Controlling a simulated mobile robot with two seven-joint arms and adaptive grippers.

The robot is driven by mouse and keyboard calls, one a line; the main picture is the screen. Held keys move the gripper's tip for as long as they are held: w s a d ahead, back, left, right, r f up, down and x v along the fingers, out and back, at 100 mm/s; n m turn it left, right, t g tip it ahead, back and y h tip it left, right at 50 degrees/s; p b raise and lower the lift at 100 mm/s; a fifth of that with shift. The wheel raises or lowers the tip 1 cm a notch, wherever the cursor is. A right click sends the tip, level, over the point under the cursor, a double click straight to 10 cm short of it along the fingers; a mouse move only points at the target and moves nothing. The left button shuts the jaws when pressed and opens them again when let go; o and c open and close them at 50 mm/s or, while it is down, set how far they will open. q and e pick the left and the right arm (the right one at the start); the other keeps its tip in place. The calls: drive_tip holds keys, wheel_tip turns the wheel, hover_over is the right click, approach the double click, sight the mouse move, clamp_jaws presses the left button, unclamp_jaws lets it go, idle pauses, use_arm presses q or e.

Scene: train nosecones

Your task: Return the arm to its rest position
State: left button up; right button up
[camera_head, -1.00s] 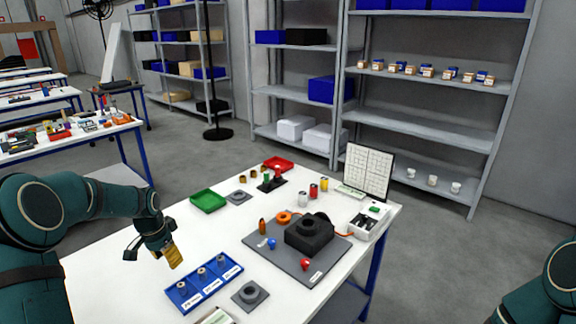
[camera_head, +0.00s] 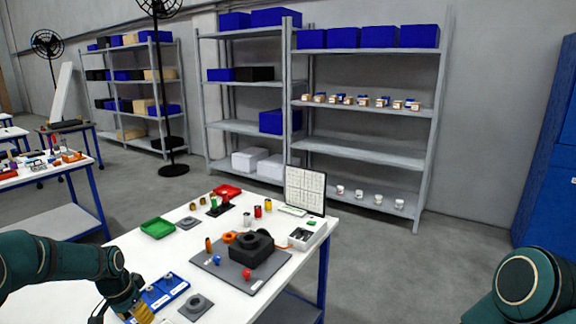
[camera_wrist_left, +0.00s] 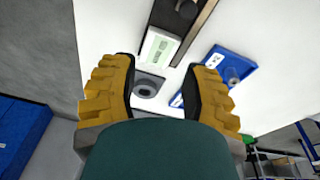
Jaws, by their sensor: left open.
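My left arm (camera_head: 62,262) comes in from the left in the head view, bent, with its gripper (camera_head: 122,314) low over the near left part of the white table. In the left wrist view the gripper's two yellow ridged fingers (camera_wrist_left: 160,95) stand wide apart with nothing between them. Beyond them lie a grey square part with a round ring (camera_wrist_left: 148,88) and a blue tray (camera_wrist_left: 232,66) on the table. Part of my right arm (camera_head: 530,288) shows at the lower right of the head view; its gripper is outside the picture.
The white table (camera_head: 120,243) bears a blue tray (camera_head: 172,292), a green tray (camera_head: 158,228), a red tray (camera_head: 228,191) and a grey board (camera_head: 208,262) with a black block (camera_head: 250,250). Shelves (camera_head: 365,150) stand behind. The floor to the right is clear.

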use_arm(q)
drive_tip(key=shift+h, duration=0.7)
drive_tip(key=d+f, duration=0.4)
drive_tip(key=d, duration=0.1)
drive_tip(key=w+d+f, duration=0.1)
drive_tip(key=d+f, duration=0.1)
drive_tip(key=d, duration=0.1)
drive_tip(key=shift+d+f, duration=0.1)
drive_tip(key=shift+d, duration=0.15)
drive_tip(key=s+d+f+n+b, duration=0.1)
drive_tip(key=s+d+f, duration=0.4)
drive_tip(key=d, duration=0.3)
drive_tip(key=s+d+f+n+h+b, duration=0.1)
drive_tip(key=s+d+f+n+b, duration=0.1)
drive_tip(key=s+d+f, duration=0.2)
drive_tip(key=s+d+f+n+b, duration=0.1)
drive_tip(key=s+d+f, duration=0.4)
drive_tip(key=s+d, duration=0.4)
drive_tip(key=d, duration=0.3)
drive_tip(key=shift+s+f+n+h, duration=0.15)
drive_tip(key=shift+f+n+h, duration=0.2)
drive_tip(key=shift+n+h, duration=0.05)
use_arm(e)
drive_tip(key=x, duration=0.4)
drive_tip(key=shift+s+d+f, duration=0.25)
drive_tip(key=shift+f, duration=0.3)
